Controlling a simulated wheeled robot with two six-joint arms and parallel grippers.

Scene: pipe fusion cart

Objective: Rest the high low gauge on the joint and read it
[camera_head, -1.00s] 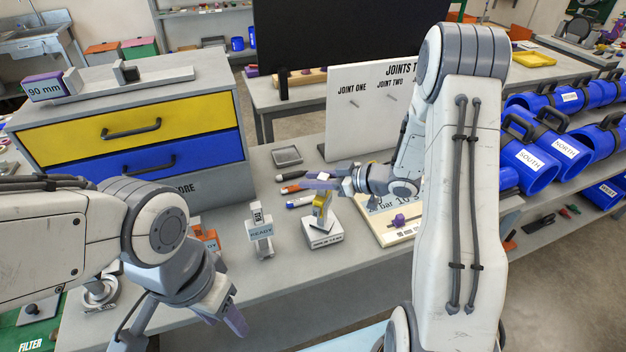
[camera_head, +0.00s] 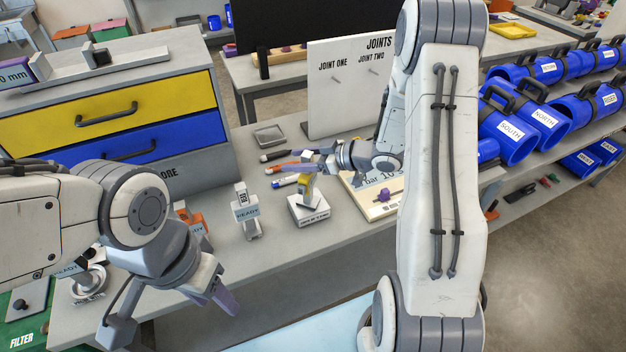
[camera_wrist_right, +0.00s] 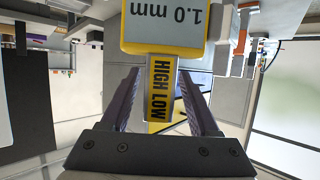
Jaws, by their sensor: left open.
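The high low gauge (camera_head: 307,186) is yellow and stands on a small pale block (camera_head: 308,210) on the bench. My right gripper (camera_wrist_right: 160,72) is open around the gauge, with a visible gap at each side of the label. In the head view my right gripper (camera_head: 312,163) is at the gauge's top. My left gripper (camera_head: 224,298) is open and empty, low in front of the bench. I cannot identify the joint.
Markers (camera_head: 284,168) and a small tray (camera_head: 269,135) lie behind. A joints board (camera_head: 345,90) stands at the back. A drawer cabinet (camera_head: 190,190) is at left.

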